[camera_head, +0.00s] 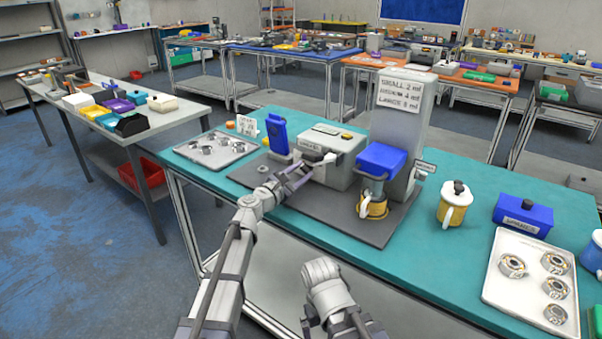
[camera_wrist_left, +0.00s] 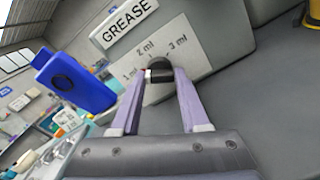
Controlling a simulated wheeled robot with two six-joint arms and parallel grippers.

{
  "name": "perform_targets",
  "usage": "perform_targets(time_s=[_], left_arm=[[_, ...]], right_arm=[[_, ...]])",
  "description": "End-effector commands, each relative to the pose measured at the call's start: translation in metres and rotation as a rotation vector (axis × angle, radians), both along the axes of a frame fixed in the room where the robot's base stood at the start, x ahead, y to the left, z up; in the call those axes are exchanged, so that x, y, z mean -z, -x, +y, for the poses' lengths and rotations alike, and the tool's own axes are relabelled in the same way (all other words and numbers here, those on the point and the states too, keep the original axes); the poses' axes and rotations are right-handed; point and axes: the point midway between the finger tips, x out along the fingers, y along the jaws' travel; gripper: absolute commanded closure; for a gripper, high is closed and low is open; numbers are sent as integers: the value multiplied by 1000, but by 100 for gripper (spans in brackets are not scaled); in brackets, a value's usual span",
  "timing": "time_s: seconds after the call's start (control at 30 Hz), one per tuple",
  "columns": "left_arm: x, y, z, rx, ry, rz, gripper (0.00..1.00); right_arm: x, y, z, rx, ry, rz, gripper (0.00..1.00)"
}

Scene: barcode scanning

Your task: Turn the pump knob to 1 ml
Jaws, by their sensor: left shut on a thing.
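The grease pump (camera_head: 325,153) is a light grey box on a dark mat in the head view. The left wrist view shows its face with a GREASE label (camera_wrist_left: 124,24) and the marks 1 ml, 2 ml and 3 ml around a black knob (camera_wrist_left: 160,66). My left gripper (camera_head: 303,173) is at the pump's front, and its purple fingers are shut on the knob, one on each side, in the left wrist view (camera_wrist_left: 160,80). A pale edge shows low on the knob; I cannot tell which mark the knob points to. My right arm shows low in the head view, its gripper out of sight.
A blue holder (camera_head: 278,134) stands left of the pump, near a tray of metal rings (camera_head: 215,149). A tall grey column and a blue-topped device (camera_head: 381,160) stand to the right. A yellow mug (camera_head: 453,207) and a blue box (camera_head: 522,214) are further right.

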Motion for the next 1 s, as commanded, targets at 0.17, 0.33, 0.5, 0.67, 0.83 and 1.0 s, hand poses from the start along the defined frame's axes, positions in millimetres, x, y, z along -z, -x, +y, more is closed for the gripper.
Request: perform_targets(time_s=[0.17,0.33,0.5,0.67,0.83,1.0], left_arm=[[1,1,0,2,-1,0,100],[1,1,0,2,-1,0,47],[0,1,0,1,0,0,28],[0,1,0,1,0,0,27],[0,2,1,1,0,0,27],[0,13,9,-1,0,0,27]], right_arm=[[0,0,0,0,0,0,0],[0,0,0,0,0,0,0],[0,0,0,0,0,0,0],[0,0,0,0,0,0,0],[0,0,0,0,0,0,0],[0,0,0,0,0,0,0]])
